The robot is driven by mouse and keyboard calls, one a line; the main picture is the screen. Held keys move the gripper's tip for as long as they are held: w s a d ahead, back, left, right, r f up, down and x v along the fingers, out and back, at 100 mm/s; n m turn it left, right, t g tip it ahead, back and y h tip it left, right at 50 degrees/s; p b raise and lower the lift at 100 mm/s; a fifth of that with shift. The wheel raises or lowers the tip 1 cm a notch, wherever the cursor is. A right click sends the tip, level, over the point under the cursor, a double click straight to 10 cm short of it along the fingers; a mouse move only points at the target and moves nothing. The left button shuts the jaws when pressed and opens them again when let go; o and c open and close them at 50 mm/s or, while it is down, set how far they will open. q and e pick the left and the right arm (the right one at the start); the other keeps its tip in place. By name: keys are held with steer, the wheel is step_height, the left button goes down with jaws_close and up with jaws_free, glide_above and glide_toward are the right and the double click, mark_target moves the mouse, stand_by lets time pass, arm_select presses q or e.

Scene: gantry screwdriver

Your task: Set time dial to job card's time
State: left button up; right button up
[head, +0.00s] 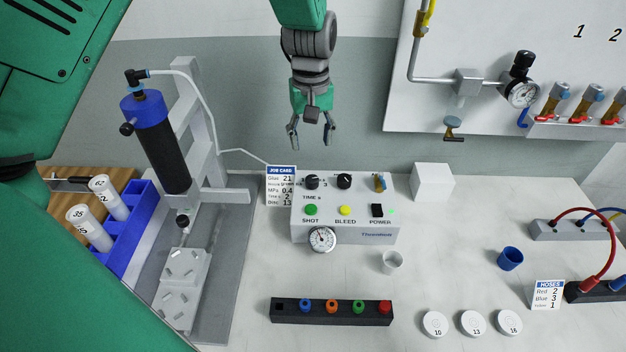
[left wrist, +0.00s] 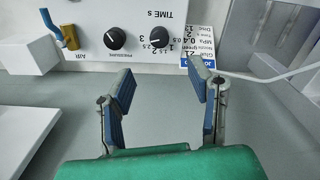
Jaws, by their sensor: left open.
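The time dial (head: 312,182) is a black knob with a white pointer line on the white dispenser box (head: 345,232), labelled TIME S. In the left wrist view the time dial (left wrist: 161,37) has printed numbers around it; its exact setting is hard to read. The job card (head: 281,186) stands at the box's left edge, partly beside the dial. My left gripper (head: 311,138) is open and empty, above and behind the dial, touching nothing. In the wrist view its fingers (left wrist: 162,80) are spread below the dial.
The pressure dial (head: 344,181) and a blue-and-yellow air valve (head: 380,182) sit right of the time dial. A round gauge (head: 322,239) is on the box's front. A dark syringe (head: 161,140) on a stand is at left. A white block (head: 432,181) stands right.

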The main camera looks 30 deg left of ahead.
mark_target(313, 179)
arm_select(q)
steer(key=f, duration=1.1)
steer(key=shift+d+b, duration=0.4)
steer(key=shift+a+f, duration=0.15)
steer(key=shift+f, duration=0.25)
steer(key=shift+a+f, duration=0.1)
steer(key=shift+a, duration=0.15)
steer(key=shift+d, duration=0.2)
jaws_close()
